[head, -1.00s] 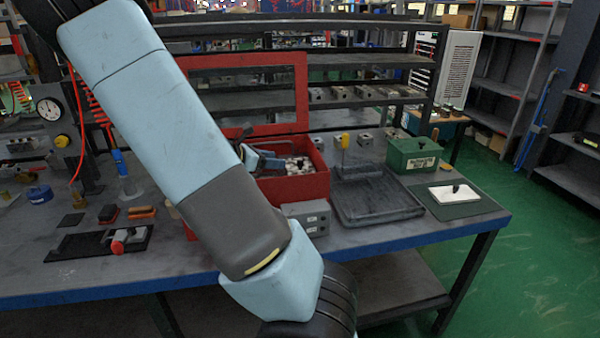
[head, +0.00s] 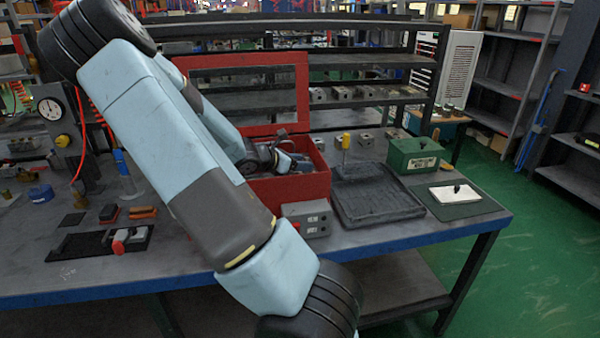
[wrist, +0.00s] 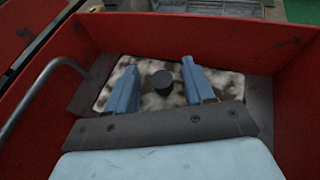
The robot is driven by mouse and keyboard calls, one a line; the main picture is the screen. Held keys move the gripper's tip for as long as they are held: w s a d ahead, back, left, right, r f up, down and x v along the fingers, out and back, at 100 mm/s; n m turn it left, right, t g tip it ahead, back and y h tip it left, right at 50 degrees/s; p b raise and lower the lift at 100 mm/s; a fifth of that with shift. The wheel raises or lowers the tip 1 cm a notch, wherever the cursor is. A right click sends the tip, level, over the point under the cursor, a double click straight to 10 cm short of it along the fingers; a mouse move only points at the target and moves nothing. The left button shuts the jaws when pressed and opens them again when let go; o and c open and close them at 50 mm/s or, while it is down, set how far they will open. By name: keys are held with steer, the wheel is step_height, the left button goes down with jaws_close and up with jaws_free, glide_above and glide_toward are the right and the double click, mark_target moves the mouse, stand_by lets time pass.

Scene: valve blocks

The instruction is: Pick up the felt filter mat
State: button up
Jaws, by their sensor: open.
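A mottled grey-and-white pad with a dark round knob, which looks like the felt filter mat (wrist: 150,100), lies in the red box (wrist: 285,110) in the wrist view. My gripper (wrist: 159,66) is open, with its two blue fingers on either side of the knob, over the pad. I cannot tell whether the fingertips touch anything. In the head view my gripper is inside the red box (head: 290,190), partly hidden by my arm, and the pad cannot be made out there.
The box's raised red lid frame (head: 302,95) stands behind it. A grey block (head: 307,217) stands in front, a black tray (head: 375,197) to the right. A thin metal handle (wrist: 35,90) curves along the box's left.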

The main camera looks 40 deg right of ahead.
steer(key=shift+d, duration=0.1)
jaws_close()
stand_by(0.5)
steer(key=shift+r, duration=0.5)
step_height(320, 180, up, 2)
steer(key=shift+r, duration=0.1)
steer(key=s+a+r, duration=0.6)
steer(key=s+r, duration=0.3)
steer(key=s, duration=0.3)
steer(key=shift+s+r, duration=0.35)
